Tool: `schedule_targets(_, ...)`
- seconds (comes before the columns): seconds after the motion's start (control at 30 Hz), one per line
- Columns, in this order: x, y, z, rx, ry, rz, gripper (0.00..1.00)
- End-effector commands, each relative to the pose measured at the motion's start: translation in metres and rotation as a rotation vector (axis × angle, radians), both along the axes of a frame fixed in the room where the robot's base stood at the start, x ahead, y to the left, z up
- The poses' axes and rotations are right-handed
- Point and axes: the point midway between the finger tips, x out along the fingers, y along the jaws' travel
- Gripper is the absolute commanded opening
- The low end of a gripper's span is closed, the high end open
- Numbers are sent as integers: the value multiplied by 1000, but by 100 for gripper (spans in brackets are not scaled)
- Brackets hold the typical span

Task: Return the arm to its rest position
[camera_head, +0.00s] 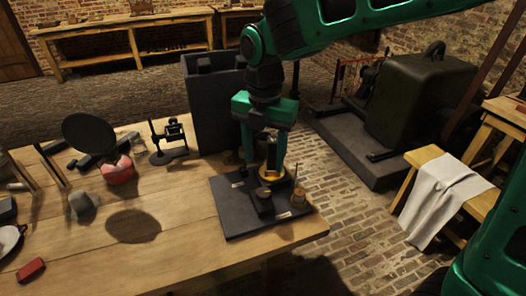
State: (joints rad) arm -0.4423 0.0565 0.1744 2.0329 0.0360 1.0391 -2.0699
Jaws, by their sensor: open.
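My green arm reaches in from the top right and bends down over the right end of the wooden table (180,243). My gripper (272,172) points down over the black board (240,216), with its fingers on either side of a small upright brass-coloured piece (271,150). The fingers are apart; I cannot tell whether they touch this piece. A yellow ring shows low between the fingers. A dark round piece (263,199) stands on the board in front of the gripper.
A dark tall box (208,105) stands close behind my gripper. A small brown pot (298,195) with a thin stick is to its right. A black stand (168,143), a round dark disc (89,133) and a red block (30,270) are on the table. The table's middle front is clear.

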Motion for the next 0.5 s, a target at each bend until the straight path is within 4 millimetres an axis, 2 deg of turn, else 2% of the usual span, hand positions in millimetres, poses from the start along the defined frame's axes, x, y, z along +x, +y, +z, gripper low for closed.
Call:
schedule_targets(0.17,1,-5,0,-2,-1,-25,52)
schedule_targets(0.27,3,-26,2,-7,-6,-147,52)
schedule_targets(0.37,2,-68,5,-17,-14,-389,52)
schedule_targets(0.5,-8,-139,9,-26,-27,-839,52)
